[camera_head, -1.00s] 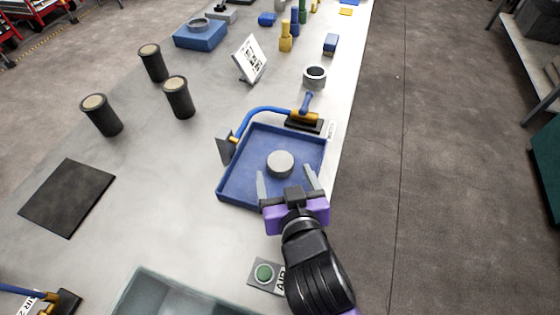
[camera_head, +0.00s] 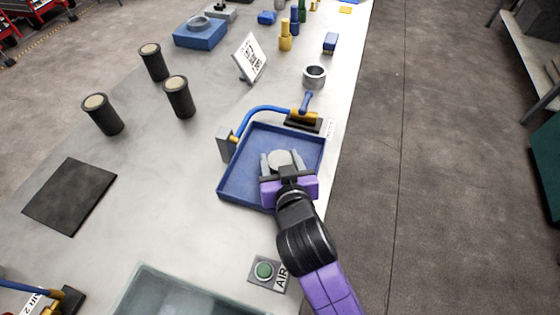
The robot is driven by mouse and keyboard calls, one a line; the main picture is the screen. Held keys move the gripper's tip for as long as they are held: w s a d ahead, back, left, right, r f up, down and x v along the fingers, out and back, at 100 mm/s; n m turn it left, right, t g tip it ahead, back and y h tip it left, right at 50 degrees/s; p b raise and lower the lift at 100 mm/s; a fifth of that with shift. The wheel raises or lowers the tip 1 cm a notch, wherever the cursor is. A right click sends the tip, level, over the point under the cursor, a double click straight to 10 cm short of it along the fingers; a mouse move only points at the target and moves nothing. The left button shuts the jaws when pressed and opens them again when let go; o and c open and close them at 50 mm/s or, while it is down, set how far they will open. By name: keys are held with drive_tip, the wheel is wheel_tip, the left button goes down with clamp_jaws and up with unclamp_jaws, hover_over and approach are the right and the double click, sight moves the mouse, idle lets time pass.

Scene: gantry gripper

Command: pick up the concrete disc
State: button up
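The concrete disc (camera_head: 279,159) is a light grey round piece in the blue tray (camera_head: 234,187). My gripper (camera_head: 281,163) reaches over the tray from the front, with one grey finger on the left and one on the right of the disc. The fingers stand close to the disc's sides. I cannot tell whether they touch it. The near part of the disc is hidden behind my gripper's dark and purple body.
A blue hose with a grey nozzle plate (camera_head: 224,146) arches over the tray's left back edge. Dark cylinders (camera_head: 178,97) and a black mat (camera_head: 70,196) stand left, with bare table between.

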drive_tip(key=c, duration=0.8)
drive_tip(key=shift+r, duration=0.2)
